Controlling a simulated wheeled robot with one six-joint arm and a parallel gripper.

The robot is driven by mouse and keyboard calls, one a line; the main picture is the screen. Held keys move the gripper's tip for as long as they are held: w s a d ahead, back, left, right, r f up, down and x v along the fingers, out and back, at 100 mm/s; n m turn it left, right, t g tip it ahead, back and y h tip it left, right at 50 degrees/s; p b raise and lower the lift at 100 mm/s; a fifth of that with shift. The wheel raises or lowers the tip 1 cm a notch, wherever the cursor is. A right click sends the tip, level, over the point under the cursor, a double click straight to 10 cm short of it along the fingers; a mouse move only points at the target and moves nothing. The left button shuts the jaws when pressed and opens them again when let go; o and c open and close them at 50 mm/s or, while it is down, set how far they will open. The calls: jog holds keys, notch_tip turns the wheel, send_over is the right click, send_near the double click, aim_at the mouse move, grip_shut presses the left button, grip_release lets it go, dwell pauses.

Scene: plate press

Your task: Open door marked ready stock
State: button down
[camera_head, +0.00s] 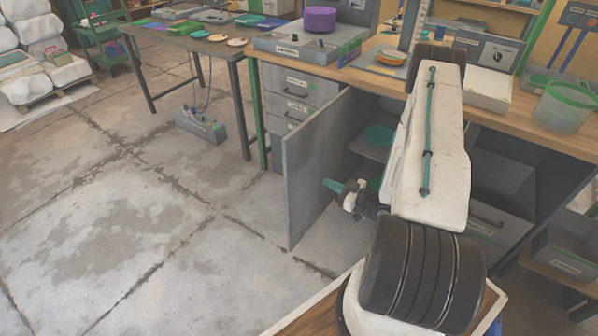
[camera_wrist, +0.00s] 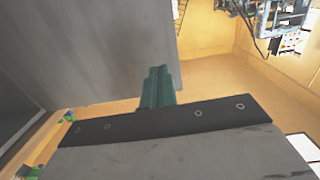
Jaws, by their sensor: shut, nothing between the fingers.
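A grey cabinet door (camera_head: 318,165) under the workbench stands swung well open, out into the room. Its label, if any, does not show from here. In the wrist view the grey door panel (camera_wrist: 110,45) fills much of the upper left. My gripper (camera_head: 334,186) is at the inner side of the door, low down and close to it. In the wrist view its green fingers (camera_wrist: 158,86) are together with nothing between them, in front of the panel's edge; I cannot tell whether they touch it. The open compartment (camera_head: 372,152) holds a green round item (camera_head: 378,136), partly hidden by my arm.
Labelled drawers (camera_head: 295,90) stand left of the open compartment. A grey box (camera_head: 201,125) lies under the left table. The floor left of the door is clear.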

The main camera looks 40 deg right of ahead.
send_near(292, 168)
jog(key=shift+t, duration=0.3)
jog(key=x, duration=0.6)
jog(key=shift+w+a+f, duration=0.15)
jog(key=shift+w, duration=0.2)
